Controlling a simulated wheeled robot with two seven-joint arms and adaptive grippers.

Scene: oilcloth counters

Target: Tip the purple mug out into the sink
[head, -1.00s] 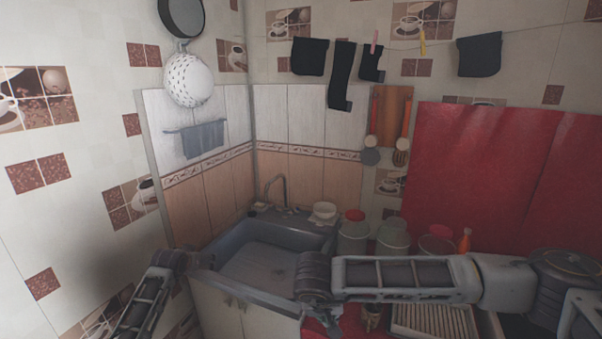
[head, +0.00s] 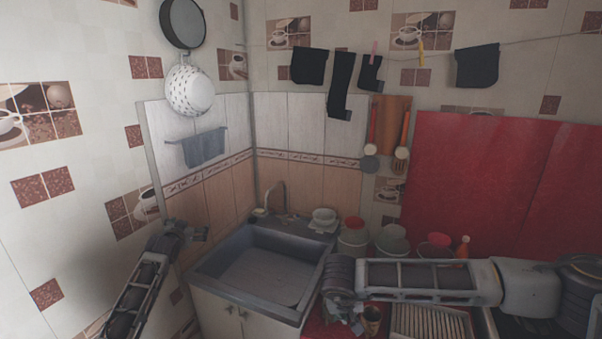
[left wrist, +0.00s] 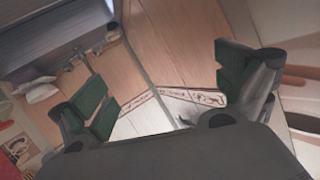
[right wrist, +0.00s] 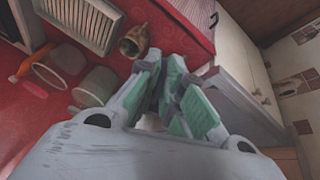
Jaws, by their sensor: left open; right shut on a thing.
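A small mug (head: 373,318) stands at the front of the red counter, just right of the sink (head: 262,272). It looks brownish rather than purple, and its opening faces up. My left gripper (head: 200,232) is open and empty, left of the sink by the tiled wall. Its spread fingers show in the left wrist view (left wrist: 165,95).
The sink basin looks empty, with a tap (head: 282,195) at its back. Several jars (head: 353,234) and an orange bottle (head: 463,247) stand behind my right forearm. A dish rack (head: 432,322) is right of the mug.

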